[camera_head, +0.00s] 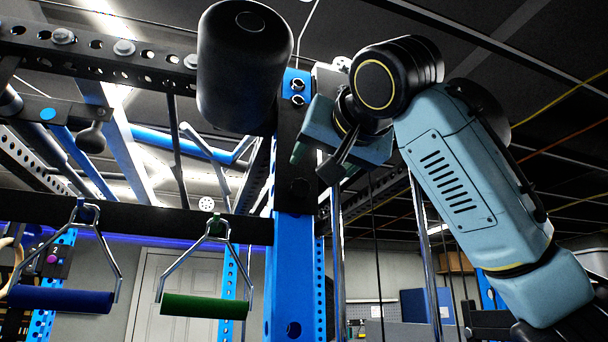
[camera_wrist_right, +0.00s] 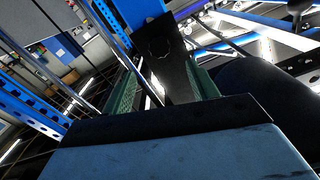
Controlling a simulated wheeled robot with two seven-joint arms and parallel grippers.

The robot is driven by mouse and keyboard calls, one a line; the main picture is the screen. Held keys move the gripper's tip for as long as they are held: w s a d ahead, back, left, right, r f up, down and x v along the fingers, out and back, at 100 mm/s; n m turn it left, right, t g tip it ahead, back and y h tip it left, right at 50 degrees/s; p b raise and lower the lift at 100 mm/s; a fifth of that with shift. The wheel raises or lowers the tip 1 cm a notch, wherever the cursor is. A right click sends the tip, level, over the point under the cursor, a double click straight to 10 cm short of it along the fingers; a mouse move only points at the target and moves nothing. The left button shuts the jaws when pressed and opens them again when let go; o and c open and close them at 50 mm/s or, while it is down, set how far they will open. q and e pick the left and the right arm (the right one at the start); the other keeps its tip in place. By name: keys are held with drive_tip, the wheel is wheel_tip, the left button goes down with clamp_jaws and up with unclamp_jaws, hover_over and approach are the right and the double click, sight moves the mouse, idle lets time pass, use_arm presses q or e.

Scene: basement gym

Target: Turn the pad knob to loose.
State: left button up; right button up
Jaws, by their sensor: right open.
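A black roller pad (camera_head: 243,70) sticks out at the top centre beside the blue upright. A black plate (camera_head: 290,140) on the upright carries a dark round knob (camera_head: 298,188), low on it. In the right wrist view a dark round knob (camera_wrist_right: 158,47) shows on the plate, ahead of the fingers. I cannot read any loose or tight mark. My right gripper (camera_head: 318,161) is open at the upright, close to the plate and above the knob. Its green fingers (camera_wrist_right: 162,90) stand either side of the plate in the wrist view; contact cannot be told. My left gripper is out of view.
A blue upright (camera_head: 291,260) carries black crossbeams running left. A blue-grip handle (camera_head: 62,299) and a green-grip handle (camera_head: 204,306) hang at lower left. Metal guide rods (camera_head: 423,250) stand right of the upright, below my right arm.

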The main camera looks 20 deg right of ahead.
sight(302, 186)
drive_tip(key=w+p, duration=0.1)
drive_tip(key=w, duration=0.3)
drive_tip(key=shift+w+r, duration=0.1)
drive_tip(key=shift+w, duration=0.05)
drive_tip(key=w+p, duration=0.1)
drive_tip(key=w, duration=0.2)
drive_tip(key=shift+w+a+p, duration=0.1)
drive_tip(key=shift+w+p, duration=0.05)
drive_tip(key=shift+p, duration=0.2)
drive_tip(key=shift+w, duration=0.45)
drive_tip(key=shift+c, duration=0.2)
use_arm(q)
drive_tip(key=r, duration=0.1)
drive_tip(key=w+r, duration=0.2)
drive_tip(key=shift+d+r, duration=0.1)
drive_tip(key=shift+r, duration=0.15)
use_arm(e)
drive_tip(key=c, duration=1)
